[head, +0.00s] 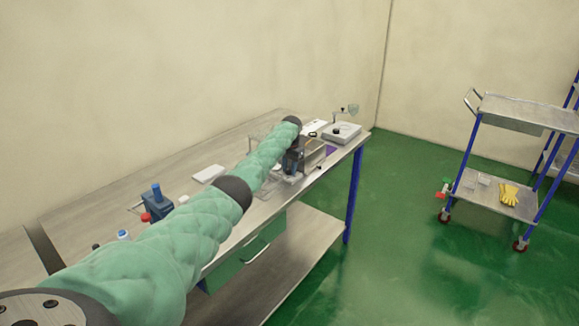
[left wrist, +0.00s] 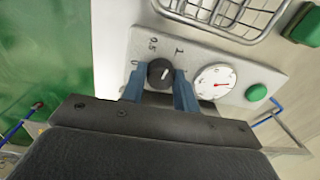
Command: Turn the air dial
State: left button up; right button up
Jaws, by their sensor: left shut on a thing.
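The black air dial (left wrist: 160,73) sits on a pale panel (left wrist: 200,52) with the marks 0, 0.5 and 1 around it in the left wrist view. A light line on the dial's face is visible. My left gripper (left wrist: 160,84) has its two blue fingers on either side of the dial and is shut on it. A round white gauge (left wrist: 215,84) with a red needle is just right of the dial. In the head view my left gripper (head: 294,160) is at the far end of the bench, and the dial is hidden there. My right gripper is not in view.
A green button (left wrist: 256,92) is right of the gauge, and a wire basket (left wrist: 225,14) is above the panel. A cart (head: 520,110) stands apart at right, with clear green floor between.

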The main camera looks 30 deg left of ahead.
pick_arm(q)
jog(key=n, duration=0.2)
jog(key=n+p, duration=0.1)
jog(key=shift+r+n, duration=0.25)
jog(key=shift+n, duration=0.15)
jog(key=n, duration=0.2)
jog(key=shift+w+n+p, duration=0.1)
jog(key=shift+n+p, duration=0.2)
jog(key=n, duration=0.2)
jog(key=shift+n, duration=0.4)
jog(key=n, duration=0.3)
jog(key=shift+a+n+p, duration=0.1)
jog(key=shift+n+p, duration=0.2)
jog(key=shift+p, duration=0.1)
jog(key=n, duration=0.4)
jog(key=shift+n, duration=1.7)
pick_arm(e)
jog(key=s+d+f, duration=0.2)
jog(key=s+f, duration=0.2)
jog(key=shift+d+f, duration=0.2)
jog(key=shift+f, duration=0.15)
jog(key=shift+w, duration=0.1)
